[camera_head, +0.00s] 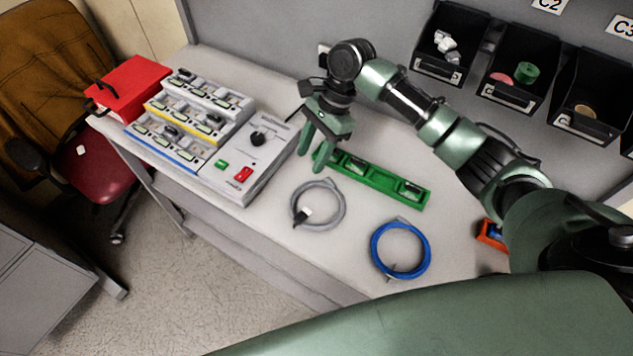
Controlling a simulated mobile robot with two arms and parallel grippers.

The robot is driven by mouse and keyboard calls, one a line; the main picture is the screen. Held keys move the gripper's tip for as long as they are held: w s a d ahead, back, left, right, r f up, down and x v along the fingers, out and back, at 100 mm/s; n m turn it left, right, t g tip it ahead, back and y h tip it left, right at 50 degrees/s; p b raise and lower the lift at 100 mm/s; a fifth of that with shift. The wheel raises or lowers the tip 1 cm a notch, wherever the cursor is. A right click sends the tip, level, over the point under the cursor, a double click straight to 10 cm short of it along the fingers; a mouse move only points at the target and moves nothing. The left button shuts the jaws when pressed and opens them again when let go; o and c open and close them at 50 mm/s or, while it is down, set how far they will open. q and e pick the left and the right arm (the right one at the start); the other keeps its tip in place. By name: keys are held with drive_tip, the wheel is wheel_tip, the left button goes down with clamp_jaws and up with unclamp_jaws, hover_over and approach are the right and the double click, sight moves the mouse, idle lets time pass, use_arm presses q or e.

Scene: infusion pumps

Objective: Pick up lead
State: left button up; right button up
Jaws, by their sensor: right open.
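Two coiled leads lie on the white table. The grey lead (342,216), with a dark plug at its lower left, is at the middle of the front part. The blue lead (428,252) lies to its right, near the front edge. My right gripper (312,164) points down with its green fingers apart and empty. In the picture it is above the grey lead, between the pump unit and a green tray (375,178). It overlaps the tray's left end, and I cannot tell its exact height above the table. My left gripper is not in view.
A grey pump unit (262,165) with a dial, switches and stacked modules stands left, beside a red box (130,88). Black bins (452,45) hang on the back panel. An orange item (490,235) lies right, partly hidden by my arm. A chair (85,165) stands left.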

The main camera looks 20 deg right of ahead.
sight(302, 188)
drive_tip(key=shift+s+a+f, duration=0.15)
drive_tip(key=shift+f, duration=0.1)
drive_tip(key=s+a+f+p, duration=0.2)
drive_tip(key=f, duration=0.1)
drive_tip(key=shift+s, duration=0.15)
drive_tip(key=x, duration=0.2)
drive_tip(key=shift+w+f, duration=0.2)
drive_tip(key=shift+f, duration=0.15)
drive_tip(key=shift+a+f, duration=0.1)
drive_tip(key=shift+f, duration=0.1)
drive_tip(key=c, duration=0.7)
clamp_jaws()
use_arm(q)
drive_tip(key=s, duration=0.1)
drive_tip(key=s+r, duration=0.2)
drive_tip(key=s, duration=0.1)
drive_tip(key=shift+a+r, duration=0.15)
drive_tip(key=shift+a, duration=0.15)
